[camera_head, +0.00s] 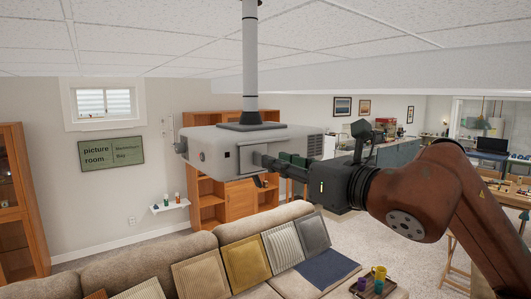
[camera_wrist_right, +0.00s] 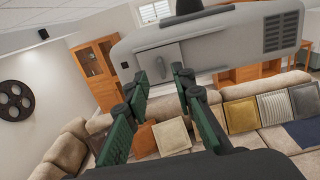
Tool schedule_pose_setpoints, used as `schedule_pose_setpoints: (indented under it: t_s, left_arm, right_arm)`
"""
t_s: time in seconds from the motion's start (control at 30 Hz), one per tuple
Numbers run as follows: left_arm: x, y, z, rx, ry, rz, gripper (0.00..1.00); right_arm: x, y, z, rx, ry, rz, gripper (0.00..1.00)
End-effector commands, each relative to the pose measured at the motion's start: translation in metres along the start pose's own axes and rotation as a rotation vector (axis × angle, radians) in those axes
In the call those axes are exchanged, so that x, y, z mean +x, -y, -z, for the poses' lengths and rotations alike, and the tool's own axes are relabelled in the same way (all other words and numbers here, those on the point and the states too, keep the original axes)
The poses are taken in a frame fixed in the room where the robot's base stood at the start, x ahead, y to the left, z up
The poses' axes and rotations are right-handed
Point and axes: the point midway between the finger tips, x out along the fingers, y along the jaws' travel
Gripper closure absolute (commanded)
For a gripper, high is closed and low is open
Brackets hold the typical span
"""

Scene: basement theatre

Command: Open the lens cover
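A grey projector (camera_head: 215,146) hangs from a ceiling pole. In the right wrist view its near side (camera_wrist_right: 235,38) carries a pale rectangular panel, which looks like the lens cover (camera_wrist_right: 145,68), with a small grey raised grip (camera_wrist_right: 164,61) on it. In the head view that panel is partly hidden by my gripper. My right gripper (camera_head: 262,160) reaches in from the right to the projector's near side. In the right wrist view its two green-backed fingers (camera_wrist_right: 161,78) are apart, with nothing between them, just below the grip. I cannot tell whether they touch the projector. My left gripper is not in view.
A sofa (camera_head: 125,272) with several cushions stands below the projector. A tray (camera_head: 372,290) with cups is at its right end. Wooden shelves (camera_head: 208,200) stand behind. The ceiling (camera_head: 330,35) is close above, and the pole (camera_head: 250,60) rises from the projector's top.

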Motion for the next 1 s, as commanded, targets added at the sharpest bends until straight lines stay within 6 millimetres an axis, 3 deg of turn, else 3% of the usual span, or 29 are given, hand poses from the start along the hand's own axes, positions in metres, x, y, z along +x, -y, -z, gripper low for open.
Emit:
schedule_pose_setpoints:
  t_s: [0.2, 0.33, 0.43, 0.67, 0.77, 1.0]
  left_arm:
    - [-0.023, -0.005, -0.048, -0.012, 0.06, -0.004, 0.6]
    - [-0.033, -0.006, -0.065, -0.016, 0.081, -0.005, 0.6]
    - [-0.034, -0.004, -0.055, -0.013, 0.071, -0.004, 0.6]
    - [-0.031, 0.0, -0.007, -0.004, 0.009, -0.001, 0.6]
    - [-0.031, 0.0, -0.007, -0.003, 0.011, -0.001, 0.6]
    - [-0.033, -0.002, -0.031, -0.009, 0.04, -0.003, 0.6]
  right_arm:
    - [0.035, 0.009, -0.002, 0.004, -0.004, 0.012, 0.77]
    - [0.051, 0.01, -0.001, 0.004, -0.004, 0.013, 0.77]
    - [0.059, 0.01, 0.0, 0.003, -0.003, 0.013, 0.77]
    - [0.064, 0.009, 0.002, 0.002, -0.002, 0.012, 0.77]
    - [0.064, 0.009, 0.002, 0.002, -0.003, 0.011, 0.77]
    - [0.064, 0.008, 0.002, 0.003, -0.002, 0.01, 0.93]
